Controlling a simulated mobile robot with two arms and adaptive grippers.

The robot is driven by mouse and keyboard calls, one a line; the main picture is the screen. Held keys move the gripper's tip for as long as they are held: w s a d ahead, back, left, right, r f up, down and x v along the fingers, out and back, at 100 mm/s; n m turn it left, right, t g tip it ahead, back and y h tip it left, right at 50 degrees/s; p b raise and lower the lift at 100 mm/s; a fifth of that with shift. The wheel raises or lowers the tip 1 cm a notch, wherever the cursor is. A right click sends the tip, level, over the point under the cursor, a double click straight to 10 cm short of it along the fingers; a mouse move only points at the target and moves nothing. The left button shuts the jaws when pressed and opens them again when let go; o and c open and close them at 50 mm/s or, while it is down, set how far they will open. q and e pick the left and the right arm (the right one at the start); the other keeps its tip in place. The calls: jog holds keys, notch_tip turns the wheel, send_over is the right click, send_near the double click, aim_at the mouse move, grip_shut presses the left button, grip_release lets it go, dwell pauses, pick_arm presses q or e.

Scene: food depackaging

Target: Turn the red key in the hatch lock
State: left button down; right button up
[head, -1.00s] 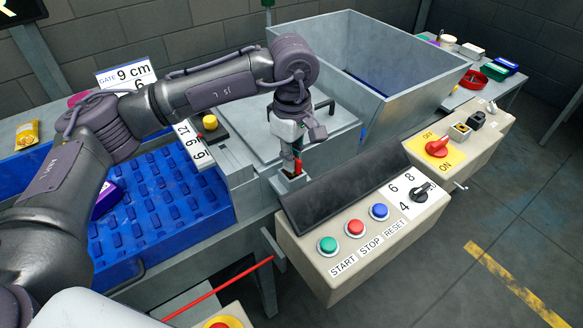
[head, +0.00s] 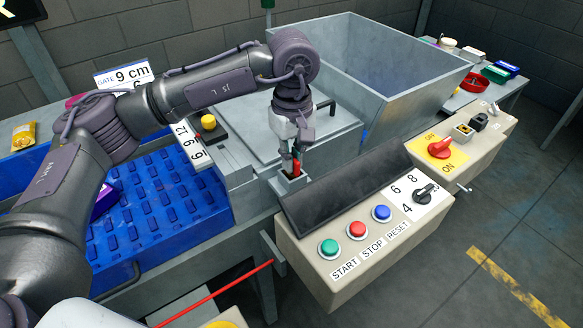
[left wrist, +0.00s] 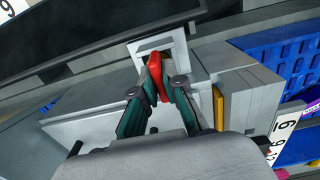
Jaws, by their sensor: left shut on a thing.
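The red key (head: 297,168) stands at the small grey lock block (head: 288,186) beside the hatch, behind the black panel of the control box. My left gripper (head: 296,159) comes down on it from above. In the left wrist view my left gripper (left wrist: 160,88) is shut on the red key (left wrist: 155,72), one finger on each side, with the lock block (left wrist: 150,47) just beyond. The key's lower end and the slot are hidden. The grey hatch lid (head: 335,130) lies flat and closed behind the gripper. My right gripper is not in view.
The control box (head: 330,277) with buttons and a black selector knob is close in front. A red rotary switch (head: 440,149) is to the right. A steel hopper (head: 425,92) stands behind, and a blue crate (head: 160,245) lies left.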

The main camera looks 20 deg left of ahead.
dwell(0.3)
pick_arm(q)
jog(key=shift+f+m+b, duration=0.1)
jog(key=shift+m+b, duration=0.4)
jog(key=shift+m, duration=0.3)
jog(key=shift+m+b, duration=0.35)
jog(key=shift+m, duration=0.65)
jog(key=shift+m+b, duration=0.3)
jog(key=shift+m, duration=0.6)
